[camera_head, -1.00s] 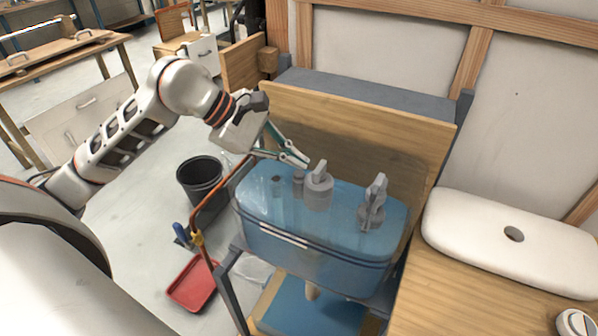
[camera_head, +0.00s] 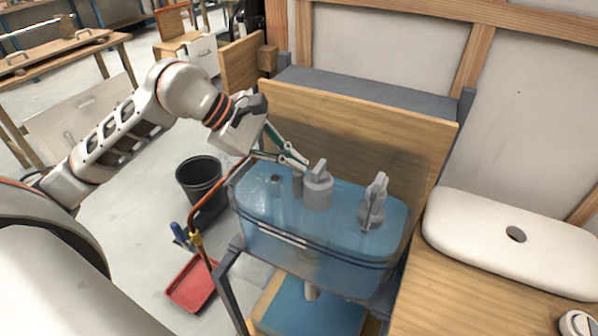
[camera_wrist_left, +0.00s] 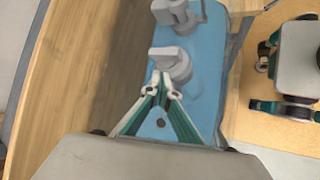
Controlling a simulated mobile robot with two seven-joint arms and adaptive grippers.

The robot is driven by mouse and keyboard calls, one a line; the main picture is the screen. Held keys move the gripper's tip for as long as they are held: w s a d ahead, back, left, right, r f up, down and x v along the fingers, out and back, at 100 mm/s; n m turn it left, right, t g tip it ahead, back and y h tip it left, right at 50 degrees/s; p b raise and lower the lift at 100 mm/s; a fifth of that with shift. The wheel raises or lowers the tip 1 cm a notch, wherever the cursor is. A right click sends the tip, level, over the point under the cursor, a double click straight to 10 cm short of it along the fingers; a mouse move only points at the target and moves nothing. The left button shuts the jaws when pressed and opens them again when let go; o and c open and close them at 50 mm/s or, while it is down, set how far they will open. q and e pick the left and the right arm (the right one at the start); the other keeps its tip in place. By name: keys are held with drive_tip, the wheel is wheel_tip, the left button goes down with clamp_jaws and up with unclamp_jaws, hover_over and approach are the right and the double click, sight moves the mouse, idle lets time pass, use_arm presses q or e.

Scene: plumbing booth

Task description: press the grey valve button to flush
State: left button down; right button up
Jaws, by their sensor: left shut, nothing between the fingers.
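A grey valve (camera_head: 318,191) with a raised grey button (camera_head: 319,168) stands on the blue, see-through tank (camera_head: 265,238). It also shows in the left wrist view (camera_wrist_left: 172,64). My left gripper (camera_head: 305,164) comes in from the left, its teal fingers shut with nothing between them. Its tips are right beside the button's left side in the head view; whether they touch it I cannot tell. In the left wrist view the closed fingertips (camera_wrist_left: 161,82) sit at the near edge of the valve.
A second grey fitting (camera_head: 373,202) stands right of the valve. A wooden board (camera_head: 370,130) rises behind the tank. A white lid (camera_head: 480,228) lies on the wooden counter at right. A copper pipe (camera_head: 218,193), a black bucket (camera_head: 199,182) and a red tray (camera_head: 190,287) are at left.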

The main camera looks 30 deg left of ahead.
sight(294, 173)
idle(0.3)
use_arm(q)
drive_tip(key=shift+f+b, duration=0.45)
drive_tip(key=shift+f, duration=0.15)
use_arm(e)
drive_tip(key=shift+s+f, duration=0.3)
drive_tip(key=shift+f, duration=0.4)
use_arm(q)
drive_tip(key=shift+r, duration=0.1)
use_arm(e)
drive_tip(key=shift+r, duration=0.1)
idle(0.4)
use_arm(q)
drive_tip(key=shift+r+p, duration=0.55)
drive_tip(key=shift+r, duration=0.4)
use_arm(e)
drive_tip(key=shift+w+r, duration=0.35)
drive_tip(key=shift+r, duration=0.4)
use_arm(q)
drive_tip(key=shift+r+p, duration=1.4)
drive_tip(key=shift+r, duration=1.15)
drive_tip(key=shift+f, duration=0.1)
use_arm(e)
drive_tip(key=shift+t, duration=0.3)
drive_tip(key=r, duration=0.1)
drive_tip(key=w+r, duration=0.1)
drive_tip(key=r, duration=0.2)
drive_tip(key=shift+w+r, duration=0.15)
drive_tip(key=shift+w, duration=0.25)
